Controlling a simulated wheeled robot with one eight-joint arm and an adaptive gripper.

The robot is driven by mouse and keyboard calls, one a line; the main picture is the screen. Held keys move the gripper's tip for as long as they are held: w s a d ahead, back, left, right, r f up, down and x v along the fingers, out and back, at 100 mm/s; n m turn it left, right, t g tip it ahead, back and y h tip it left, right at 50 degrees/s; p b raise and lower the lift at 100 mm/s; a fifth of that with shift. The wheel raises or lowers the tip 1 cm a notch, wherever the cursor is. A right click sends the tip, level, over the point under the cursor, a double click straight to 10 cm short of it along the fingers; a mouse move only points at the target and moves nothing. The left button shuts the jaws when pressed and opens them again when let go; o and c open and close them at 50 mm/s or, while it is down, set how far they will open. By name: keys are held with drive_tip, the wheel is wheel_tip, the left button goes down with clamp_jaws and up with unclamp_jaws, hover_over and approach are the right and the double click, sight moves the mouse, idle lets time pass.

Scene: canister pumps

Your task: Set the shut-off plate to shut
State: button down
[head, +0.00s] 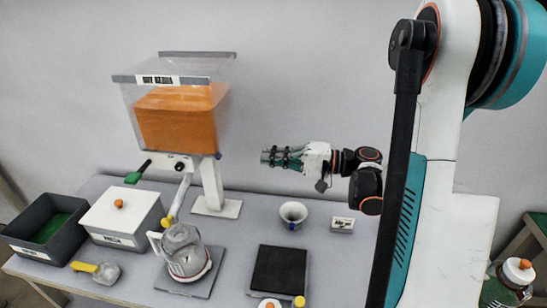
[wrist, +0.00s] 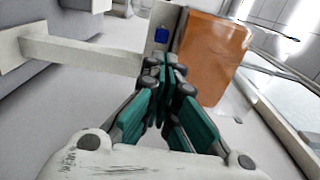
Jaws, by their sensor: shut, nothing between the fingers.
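A clear hopper (head: 180,115) with orange contents stands on a white post, its front label too small to read surely. Under it, a black rod with a green grip (head: 133,178) sticks out to the left from a white block with a dark knob; I take this as the shut-off plate's handle. How far the plate itself is in is hidden. My gripper (head: 268,157) is shut and empty, in the air right of the hopper, pointing left and apart from it. In the wrist view its closed fingers (wrist: 164,82) show before the post and orange contents (wrist: 215,60).
A glass jug (head: 183,250) stands on a grey plate below the spout. A white lidded box (head: 122,215) and a dark bin (head: 30,238) stand at left, with a yellow-handled scoop (head: 98,270) in front. A white cup (head: 293,213) and black pad (head: 278,270) lie at right.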

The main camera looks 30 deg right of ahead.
sight(220, 152)
drive_tip(key=b+x, duration=0.2)
drive_tip(key=x, duration=0.8)
drive_tip(key=shift+w+a, duration=0.1)
drive_tip(key=shift+a, duration=0.05)
drive_tip(key=x, duration=0.3)
drive_tip(key=shift+w+a, duration=0.2)
drive_tip(key=shift+a, duration=0.1)
drive_tip(key=shift+d, duration=0.1)
